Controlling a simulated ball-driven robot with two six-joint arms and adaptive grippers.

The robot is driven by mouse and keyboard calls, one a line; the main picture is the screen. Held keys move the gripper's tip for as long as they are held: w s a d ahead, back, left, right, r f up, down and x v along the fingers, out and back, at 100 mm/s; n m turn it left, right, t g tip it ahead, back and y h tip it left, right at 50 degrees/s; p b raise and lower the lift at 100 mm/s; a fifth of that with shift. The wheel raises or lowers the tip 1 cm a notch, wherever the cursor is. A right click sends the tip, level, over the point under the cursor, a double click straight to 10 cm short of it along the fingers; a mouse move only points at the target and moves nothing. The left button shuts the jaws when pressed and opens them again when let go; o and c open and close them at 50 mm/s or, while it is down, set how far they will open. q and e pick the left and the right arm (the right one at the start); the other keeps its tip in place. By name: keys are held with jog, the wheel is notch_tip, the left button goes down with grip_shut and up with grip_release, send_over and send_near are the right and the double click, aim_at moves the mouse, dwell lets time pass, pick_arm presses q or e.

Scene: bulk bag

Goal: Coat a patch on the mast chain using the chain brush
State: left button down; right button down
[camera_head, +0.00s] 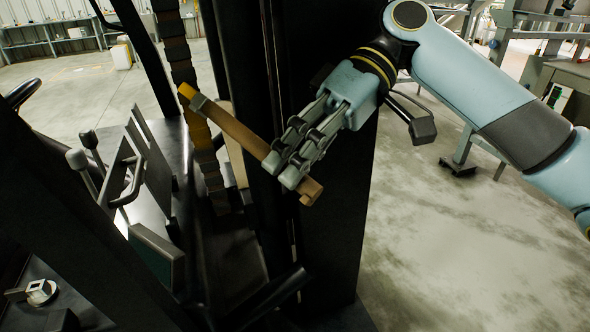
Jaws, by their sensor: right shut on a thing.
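The chain brush (237,131) has a brown wooden handle, a grey metal collar and a yellow-orange tip. My right gripper (291,165) is shut on the brush near the handle's lower right end. The brush slants up to the left, with its tip (187,91) over or near the mast chain (180,62). I cannot tell whether the tip touches the chain. The chain is a dark brown linked strip that runs downward left of the black mast (335,200). An orange-brown stretch (198,128) shows on it below the tip. My left gripper is out of view.
Black levers (90,140), a curved handle (132,180) and dark panels stand left of the chain. A dark screen (157,255) sits lower down. A grey workbench (565,75) stands at upper right.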

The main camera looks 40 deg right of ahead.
notch_tip(320, 180, down, 14)
jog(key=d+b, duration=0.1)
jog(key=b, duration=0.6)
dwell(0.9)
jog(key=shift+r, duration=0.15)
jog(key=s+a+p, duration=0.1)
jog(key=s+p, duration=0.2)
jog(key=s, duration=0.2)
jog(key=shift+s+a, duration=0.35)
jog(key=shift+s, duration=0.05)
